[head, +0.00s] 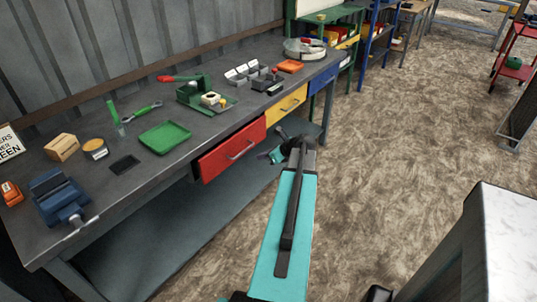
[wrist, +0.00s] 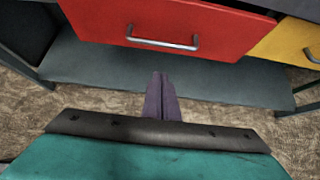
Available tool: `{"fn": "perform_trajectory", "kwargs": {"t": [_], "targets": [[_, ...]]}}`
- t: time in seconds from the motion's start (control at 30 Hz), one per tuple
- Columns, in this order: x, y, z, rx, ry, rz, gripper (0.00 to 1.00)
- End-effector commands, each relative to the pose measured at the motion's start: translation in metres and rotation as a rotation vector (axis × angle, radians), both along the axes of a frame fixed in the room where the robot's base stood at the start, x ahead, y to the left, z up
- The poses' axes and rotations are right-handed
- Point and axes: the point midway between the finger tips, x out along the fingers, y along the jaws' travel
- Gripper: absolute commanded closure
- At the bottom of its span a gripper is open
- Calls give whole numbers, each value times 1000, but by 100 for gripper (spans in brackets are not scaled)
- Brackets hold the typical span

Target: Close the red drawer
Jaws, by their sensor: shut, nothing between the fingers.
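The red drawer (head: 232,151) is in the front of the grey workbench. Its front stands out past the yellow drawer beside it, so it is partly open. It fills the top of the wrist view (wrist: 95,22), with its silver bar handle (wrist: 162,44) near the middle. My gripper (head: 270,156) is in front of and to the right of the red drawer in the head view, partly hidden by my arm. In the wrist view its purple fingers (wrist: 160,78) are together and empty, pointing toward the drawer below the handle. I see no contact with the drawer.
A yellow drawer (head: 287,104) and a blue drawer (head: 322,78) sit to the right. The workbench top (head: 120,190) carries a green tray (head: 164,137), a blue vise (head: 60,197) and other tools. A lower shelf (head: 170,235) runs beneath. Open floor lies right of the bench.

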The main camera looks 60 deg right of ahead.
Motion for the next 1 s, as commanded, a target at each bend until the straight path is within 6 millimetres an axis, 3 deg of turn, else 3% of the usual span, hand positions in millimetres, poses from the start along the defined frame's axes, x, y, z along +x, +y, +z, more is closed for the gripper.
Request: {"fn": "perform_trajectory", "kwargs": {"t": [0.23,0.5,1.0], "targets": [[29,-4,-23,2,1,2,100],[58,-8,-15,0,0,3,100],[65,-9,-14,0,0,0,100]]}}
